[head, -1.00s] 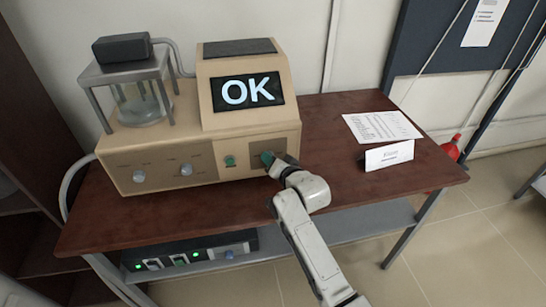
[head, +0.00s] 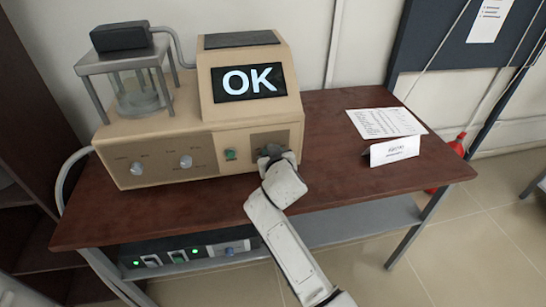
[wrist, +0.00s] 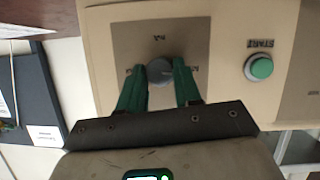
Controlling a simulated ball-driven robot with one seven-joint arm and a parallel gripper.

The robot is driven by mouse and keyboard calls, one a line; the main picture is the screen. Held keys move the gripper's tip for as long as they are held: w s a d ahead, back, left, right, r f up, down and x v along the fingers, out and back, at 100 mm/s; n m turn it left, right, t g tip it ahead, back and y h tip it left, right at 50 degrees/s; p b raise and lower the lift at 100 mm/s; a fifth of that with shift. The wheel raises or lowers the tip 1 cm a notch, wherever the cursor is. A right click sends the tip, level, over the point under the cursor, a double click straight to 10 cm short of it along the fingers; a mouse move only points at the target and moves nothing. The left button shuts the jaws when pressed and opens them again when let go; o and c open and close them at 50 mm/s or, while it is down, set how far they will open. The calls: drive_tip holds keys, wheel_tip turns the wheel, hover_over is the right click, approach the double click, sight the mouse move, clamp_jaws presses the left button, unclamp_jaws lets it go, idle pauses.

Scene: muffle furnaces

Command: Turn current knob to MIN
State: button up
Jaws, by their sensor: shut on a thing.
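A round grey knob (wrist: 159,71) sits on a grey-brown square plate (wrist: 197,45) at the right end of the beige machine's front. In the wrist view its lettering is upside down and too small to read surely. My gripper (wrist: 160,80) has its two green fingers on either side of the knob and is shut on it. In the head view my gripper (head: 273,154) is against the machine (head: 225,128) and largely hides the knob. I cannot tell which mark the knob points to.
A green START button (wrist: 261,67) is beside the plate. Two more knobs (head: 186,161) are farther left. The screen (head: 248,82) reads OK. A paper sheet (head: 386,122) and a folded card (head: 394,150) lie on the table right of my arm.

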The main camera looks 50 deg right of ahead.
drive_tip(key=shift+f+n, duration=0.2)
drive_tip(key=shift+n, duration=0.1)
idle(0.4)
drive_tip(key=o, duration=1)
drive_tip(key=shift+r, duration=0.1)
drive_tip(key=shift+o, duration=0.2)
drive_tip(key=b+v, duration=0.1)
drive_tip(key=v, duration=0.9)
drive_tip(key=shift+s+a+b, duration=0.2)
drive_tip(key=shift+a+b, duration=0.1)
drive_tip(key=shift+a, duration=0.1)
drive_tip(key=shift+r, duration=0.1)
drive_tip(key=s+a+f+n+g+y, duration=0.2)
drive_tip(key=s+a+f+g+y, duration=0.2)
drive_tip(key=s+f, duration=0.5)
drive_tip(key=s+a+f+n+g+y, duration=0.2)
drive_tip(key=s+a+f+g+y, duration=0.2)
drive_tip(key=s+f, duration=0.6)
drive_tip(key=s+a+g, duration=0.1)
drive_tip(key=s+a, duration=0.1)
drive_tip(key=s, duration=0.6)
drive_tip(key=shift+a+n+g, duration=0.4)
